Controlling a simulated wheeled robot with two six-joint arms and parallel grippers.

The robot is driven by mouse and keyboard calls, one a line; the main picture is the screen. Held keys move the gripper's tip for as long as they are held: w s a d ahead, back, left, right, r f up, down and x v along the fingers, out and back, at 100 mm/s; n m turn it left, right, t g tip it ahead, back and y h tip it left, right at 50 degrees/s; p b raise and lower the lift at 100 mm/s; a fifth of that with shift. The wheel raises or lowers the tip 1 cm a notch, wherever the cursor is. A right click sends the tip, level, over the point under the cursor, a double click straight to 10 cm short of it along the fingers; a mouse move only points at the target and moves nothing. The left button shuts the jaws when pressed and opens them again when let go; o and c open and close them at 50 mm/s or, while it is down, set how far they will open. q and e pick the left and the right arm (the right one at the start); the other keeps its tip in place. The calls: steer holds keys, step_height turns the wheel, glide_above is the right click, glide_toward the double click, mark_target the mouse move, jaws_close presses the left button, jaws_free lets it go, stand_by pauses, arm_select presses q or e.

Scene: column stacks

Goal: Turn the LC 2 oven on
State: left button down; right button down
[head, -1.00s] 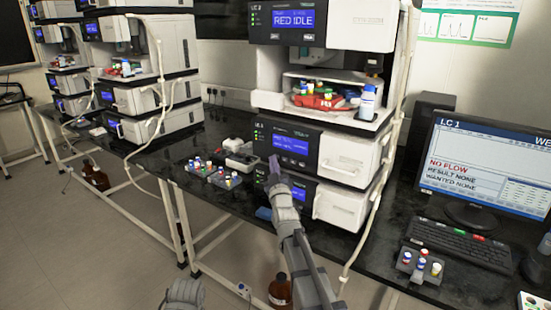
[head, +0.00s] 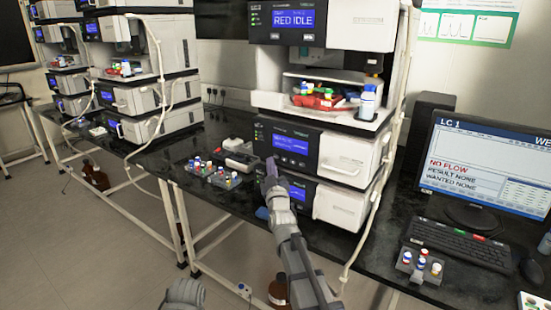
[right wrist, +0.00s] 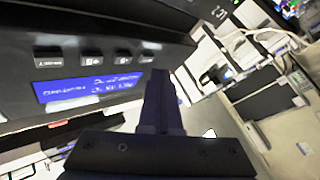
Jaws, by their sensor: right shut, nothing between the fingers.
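The LC 2 stack (head: 322,25) stands mid-bench, its top display reading RED IDLE. Below the vial bay is a white-doored module with a black panel and lit blue display (head: 291,143); its lettering is too small to name it surely as the oven. Another module with a blue display (head: 297,192) sits beneath. My right gripper (head: 271,165) is shut and empty, in front of the left part of these panels. In the right wrist view its fingers (right wrist: 158,88) point beside a panel with a row of buttons (right wrist: 95,58) and a blue display. Contact is unclear. My left gripper's fingers are not visible.
A rack of capped vials (head: 213,175) lies on the bench left of the stack. A white tube (head: 388,135) runs down the stack's right side. A monitor (head: 487,170), keyboard (head: 460,243) and small vial rack (head: 419,268) stand at right. Another stack (head: 150,80) is at left.

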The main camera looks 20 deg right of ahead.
steer(key=s+a, duration=0.1)
steer(key=a, duration=0.1)
steer(key=s+a, duration=0.2)
stand_by(0.4)
stand_by(0.5)
